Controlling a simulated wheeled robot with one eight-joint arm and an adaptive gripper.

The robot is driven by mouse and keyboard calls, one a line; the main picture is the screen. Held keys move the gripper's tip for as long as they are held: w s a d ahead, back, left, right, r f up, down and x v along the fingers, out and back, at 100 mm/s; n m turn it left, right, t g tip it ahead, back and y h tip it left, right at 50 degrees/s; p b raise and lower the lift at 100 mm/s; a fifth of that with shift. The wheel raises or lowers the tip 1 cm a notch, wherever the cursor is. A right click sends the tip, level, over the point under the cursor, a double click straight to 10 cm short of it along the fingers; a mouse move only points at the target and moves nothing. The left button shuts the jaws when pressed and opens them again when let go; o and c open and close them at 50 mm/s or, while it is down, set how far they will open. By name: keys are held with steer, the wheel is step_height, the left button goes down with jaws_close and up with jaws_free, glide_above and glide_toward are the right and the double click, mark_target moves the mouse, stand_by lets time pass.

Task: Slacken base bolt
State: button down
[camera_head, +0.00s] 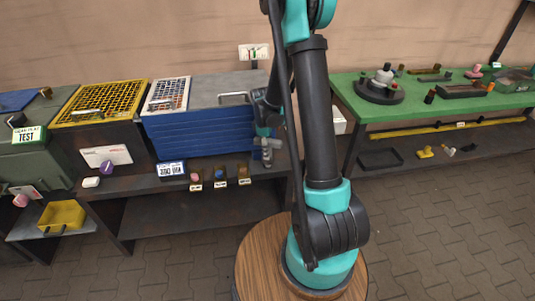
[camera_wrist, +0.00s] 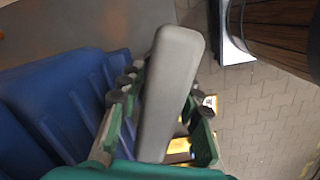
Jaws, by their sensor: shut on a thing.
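My gripper (camera_head: 264,138) is at the right front edge of the blue drawer cabinet, partly behind my arm in the head view. In the wrist view my gripper (camera_wrist: 168,112) has its green fingers on both sides of a long grey rounded bar (camera_wrist: 172,70) and is shut on it. The bar looks like a tool handle; its far end is hidden. I cannot make out a base bolt in either view.
The blue cabinet (camera_head: 200,138) stands close beside my gripper. Small labelled parts (camera_head: 219,174) lie on the shelf below it. The green table (camera_head: 430,102) holds several more parts. A round wooden top (camera_head: 257,262) is under my arm. Paved floor (camera_head: 440,220) at the right is clear.

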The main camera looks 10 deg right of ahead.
steer(key=shift+r, duration=1.7)
steer(key=shift+s, duration=0.1)
